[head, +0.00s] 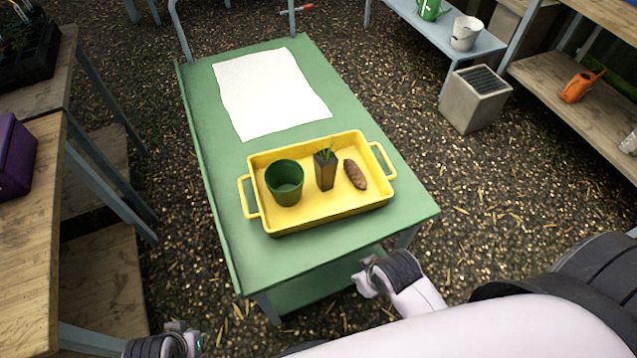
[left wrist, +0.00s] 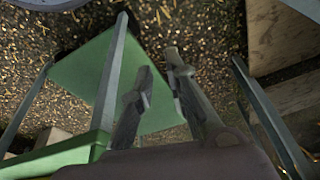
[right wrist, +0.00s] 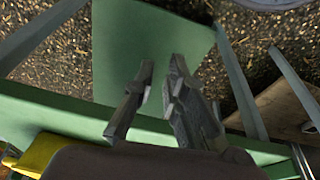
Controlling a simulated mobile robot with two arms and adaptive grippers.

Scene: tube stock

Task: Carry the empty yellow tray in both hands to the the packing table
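A yellow tray (head: 326,212) with a handle at each end sits on the near half of a green table (head: 342,251). The tray is not empty: it holds a green pot (head: 284,183), a small dark square pot with a plant (head: 325,169) and a brown oblong thing (head: 355,174). A yellow corner shows in the right wrist view (right wrist: 42,152). My left gripper (left wrist: 158,62) is open and empty, low at the bottom left of the head view. My right gripper (right wrist: 162,65) is open and empty, near the table's front right corner. Neither touches the tray.
A white sheet (head: 270,93) lies on the table's far half. A wooden bench (head: 30,225) with a purple box (head: 14,150) stands left. Chip-covered ground lies between.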

